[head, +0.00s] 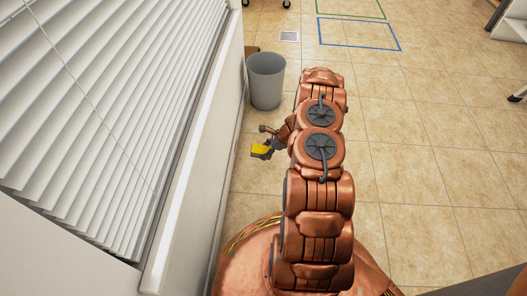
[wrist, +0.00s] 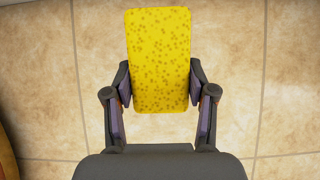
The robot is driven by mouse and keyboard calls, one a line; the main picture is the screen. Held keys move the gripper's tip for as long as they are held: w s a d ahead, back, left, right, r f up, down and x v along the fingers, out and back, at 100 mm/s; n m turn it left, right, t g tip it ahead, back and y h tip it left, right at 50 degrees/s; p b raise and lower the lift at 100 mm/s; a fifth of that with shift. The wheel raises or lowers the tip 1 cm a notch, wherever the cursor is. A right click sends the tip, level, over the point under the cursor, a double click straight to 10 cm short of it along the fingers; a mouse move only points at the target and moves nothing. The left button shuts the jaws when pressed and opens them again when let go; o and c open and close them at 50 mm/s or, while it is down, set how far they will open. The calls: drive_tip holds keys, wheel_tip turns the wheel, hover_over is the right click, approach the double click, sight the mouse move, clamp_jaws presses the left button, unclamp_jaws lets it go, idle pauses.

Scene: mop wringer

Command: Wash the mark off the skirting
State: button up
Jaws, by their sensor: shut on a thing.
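A yellow sponge (wrist: 160,60) with darker spots is held between the two fingers of my gripper (wrist: 160,92) in the wrist view. The fingers press on its long sides near its lower end, and most of it sticks out beyond the fingertips. In the head view the sponge (head: 261,149) shows small and partly hidden by the dark fingers of my gripper (head: 264,152), low over the tiled floor. The skirting and the mark on it cannot be made out in either view.
A grey bin (head: 266,82) stands by the wall beyond my gripper. A white wall ledge (head: 195,140) and window blinds (head: 85,110) run along the left. The tiled floor on the right is clear.

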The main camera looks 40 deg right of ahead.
drive_tip(key=shift+s+d+f+b+x, duration=0.15)
drive_tip(key=shift+b+x, duration=0.7)
drive_tip(key=shift+x, duration=0.85)
drive_tip(key=shift+s+d+f+b+x, duration=0.15)
drive_tip(key=shift+b+x, duration=0.7)
drive_tip(key=shift+x, duration=0.85)
drive_tip(key=shift+w+a+r+p, duration=0.3)
drive_tip(key=shift+a+p, duration=0.05)
drive_tip(key=shift+a, duration=0.1)
drive_tip(key=shift+w+a, duration=0.9)
drive_tip(key=shift+a, duration=0.1)
drive_tip(key=shift+w+a+f+p, duration=0.1)
drive_tip(key=shift+w+a+p, duration=0.25)
drive_tip(key=shift+w+a, duration=0.55)
